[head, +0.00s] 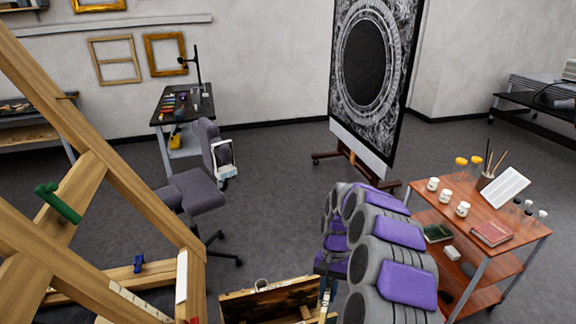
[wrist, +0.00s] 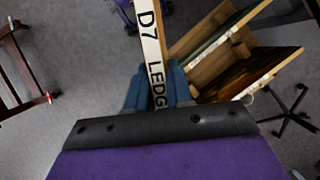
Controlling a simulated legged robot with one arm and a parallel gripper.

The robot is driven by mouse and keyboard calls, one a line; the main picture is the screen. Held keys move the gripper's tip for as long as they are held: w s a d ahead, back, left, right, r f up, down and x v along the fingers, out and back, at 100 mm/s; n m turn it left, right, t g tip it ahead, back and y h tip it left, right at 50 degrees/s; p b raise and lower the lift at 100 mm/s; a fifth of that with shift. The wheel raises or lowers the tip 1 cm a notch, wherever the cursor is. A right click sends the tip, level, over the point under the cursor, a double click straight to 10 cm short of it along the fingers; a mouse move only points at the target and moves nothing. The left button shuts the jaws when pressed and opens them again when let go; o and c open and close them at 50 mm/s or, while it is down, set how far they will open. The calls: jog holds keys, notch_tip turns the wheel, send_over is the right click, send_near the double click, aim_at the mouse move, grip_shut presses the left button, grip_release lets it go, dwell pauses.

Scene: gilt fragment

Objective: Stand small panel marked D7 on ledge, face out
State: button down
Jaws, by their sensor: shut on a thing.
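The panel marked D7 (wrist: 150,38) shows in the wrist view as a narrow white strip lettered "D7 LEDG", the end of the word cut off at the gripper. My gripper (wrist: 157,92) has its blue fingers shut on the strip's lower end. The strip runs up out of the picture, and I cannot see the panel's face. In the head view my gripper (head: 326,284) is low in the middle, mostly behind my purple and grey arm, beside a wooden-edged painting. A pale grey ledge (head: 110,25) runs along the wall at the upper left.
Other wooden-edged panels (wrist: 262,76) stand close to the right of my gripper in the wrist view. A large easel frame (head: 110,150) fills the left. An office chair (head: 190,190), a small desk (head: 183,103) and a red-brown cart (head: 480,220) stand around.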

jog(key=shift+d+n+h+b, duration=0.6)
jog(key=shift+d+n+b, duration=0.9)
jog(key=shift+b, duration=1)
jog(key=shift+a, duration=0.15)
jog(key=shift+f, duration=0.1)
